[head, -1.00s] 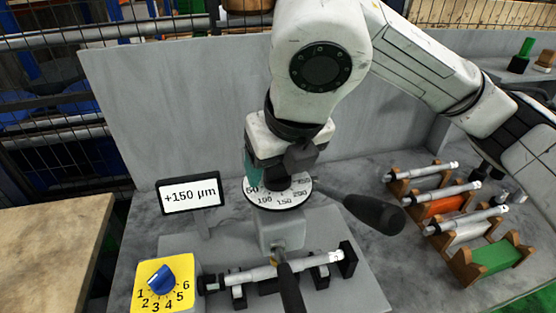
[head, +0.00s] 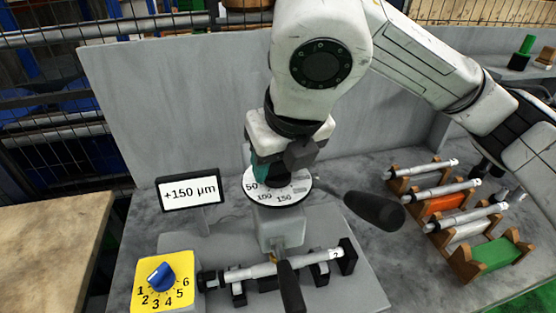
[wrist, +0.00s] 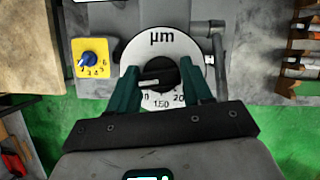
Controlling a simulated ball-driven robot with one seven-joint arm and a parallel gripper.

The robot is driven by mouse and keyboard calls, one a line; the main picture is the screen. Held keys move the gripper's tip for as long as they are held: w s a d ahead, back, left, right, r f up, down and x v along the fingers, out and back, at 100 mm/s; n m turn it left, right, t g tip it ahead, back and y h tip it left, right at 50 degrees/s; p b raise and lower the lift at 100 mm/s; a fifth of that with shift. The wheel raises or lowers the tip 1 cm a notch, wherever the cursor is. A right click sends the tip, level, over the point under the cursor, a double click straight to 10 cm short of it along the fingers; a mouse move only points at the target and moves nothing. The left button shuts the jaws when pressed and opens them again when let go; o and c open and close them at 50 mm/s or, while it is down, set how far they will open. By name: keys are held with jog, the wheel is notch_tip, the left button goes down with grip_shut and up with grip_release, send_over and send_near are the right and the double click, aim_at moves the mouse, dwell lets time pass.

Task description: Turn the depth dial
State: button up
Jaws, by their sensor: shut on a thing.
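The depth dial (head: 284,198) is a white ring marked in µm, on a grey block in the middle of the bench. In the wrist view the ring (wrist: 162,43) surrounds a black knob (wrist: 166,72). My gripper (wrist: 160,77) has its two green fingers on either side of this knob, shut on it. In the head view my gripper (head: 272,170) reaches down onto the dial from above and hides the knob and part of the scale. The display (head: 190,192) left of the dial reads +150 µm.
A yellow plate with a blue selector knob (head: 161,276) stands front left. A shaft (head: 255,271) lies across the fixture in front. Black-handled levers (head: 374,210) stick out right and front of the dial. Wooden racks (head: 468,262) with several rods stand right.

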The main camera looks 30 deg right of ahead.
jog(key=shift+f, duration=0.1)
jog(key=n+b, duration=0.1)
jog(key=b, duration=0.1)
jog(key=n+y+b, duration=0.1)
jog(key=b, duration=0.1)
jog(key=shift+d+f, duration=0.1)
jog(key=shift+f, duration=0.15)
jog(key=n+y+b, duration=0.1)
jog(key=n+b, duration=0.3)
jog(key=shift+r+n+g+y, duration=0.15)
jog(key=shift+n+g+y, duration=0.15)
jog(key=shift+n+y, duration=0.1)
jog(key=n+b, duration=0.1)
jog(key=n, duration=0.1)
jog(key=n+g+y+b, duration=0.1)
jog(key=n, duration=0.1)
jog(key=shift+w+r+n, duration=0.1)
jog(key=shift+r+n, duration=0.05)
jog(key=shift+n, duration=0.15)
jog(key=shift+d+n+g+y+b, duration=0.1)
jog(key=shift+n+g+y+b, duration=0.4)
jog(key=shift+n, duration=1.6)
jog(key=shift+g, duration=0.3)
jog(key=o, duration=1)
jog(key=shift+c, duration=0.2)
jog(key=shift+r, duration=0.1)
